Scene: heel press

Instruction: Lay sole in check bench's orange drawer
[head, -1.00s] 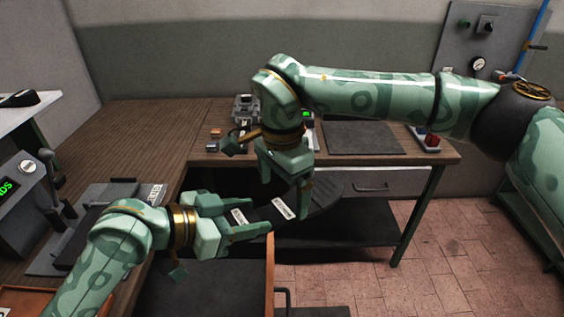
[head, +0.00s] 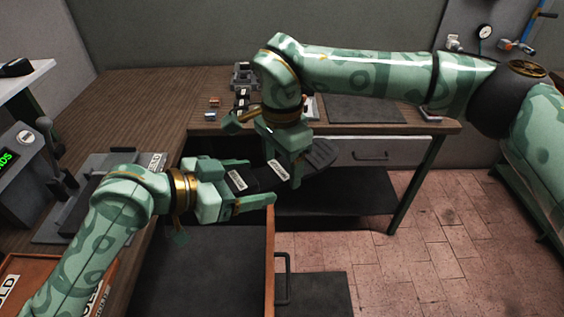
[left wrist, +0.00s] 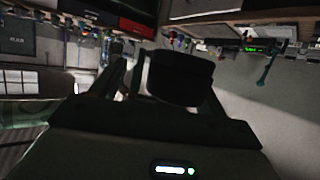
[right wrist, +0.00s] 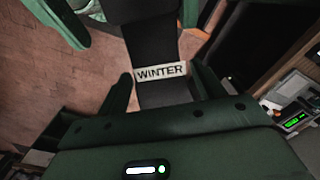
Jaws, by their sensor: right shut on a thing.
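The sole (head: 318,157) is long and black with white labels. The right wrist view shows the sole with a "WINTER" label (right wrist: 161,72) just past the fingers. My left gripper (head: 258,184) is open at the sole's left end, one finger on each side; I cannot tell whether they touch. The left wrist view shows a dark block (left wrist: 180,75) between its fingers. An orange-sided drawer (head: 269,262) stands pulled out below, its floor dark.
An orange tray (head: 38,275) lettered partly "OLD" lies at lower left. A grey press (head: 30,165) with a green display stands on the left. The far bench carries a dark mat (head: 358,109) and small fixtures. Tiled floor (head: 440,215) is clear at right.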

